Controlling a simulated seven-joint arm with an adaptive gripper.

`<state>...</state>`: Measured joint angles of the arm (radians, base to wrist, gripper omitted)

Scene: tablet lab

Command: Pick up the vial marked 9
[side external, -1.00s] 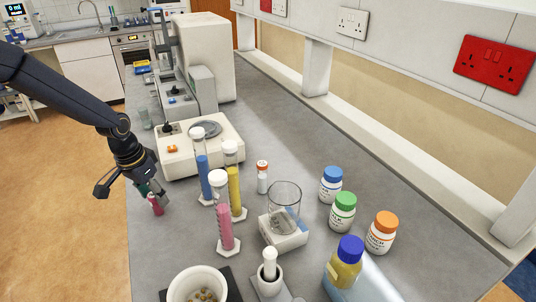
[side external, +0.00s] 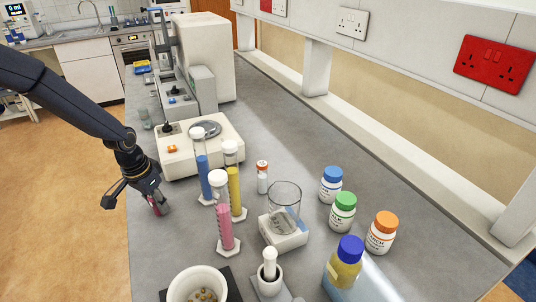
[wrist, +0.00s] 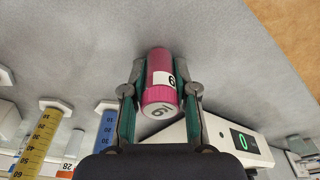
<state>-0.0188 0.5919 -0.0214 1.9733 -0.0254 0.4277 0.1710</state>
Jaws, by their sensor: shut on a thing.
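A pink-red vial (wrist: 161,67) with a ribbed pink cap lies between the fingers of my gripper (wrist: 161,72) in the wrist view. A white label on its side and the cap top each carry a numeral that reads as 9 or 6, depending on which way up it is taken. Both green-padded fingers press on the vial's sides. In the side external view my gripper (side external: 155,199) is low at the bench's left edge, and the vial (side external: 157,208) shows only partly beneath it. I cannot tell whether its base touches the bench.
Tall measuring cylinders with blue (side external: 203,176), yellow (side external: 235,190) and pink (side external: 224,225) contents stand to the right. A white balance (side external: 190,150) is behind. A white mortar (side external: 197,287) stands in front. Bare bench lies between the vial and the cylinders.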

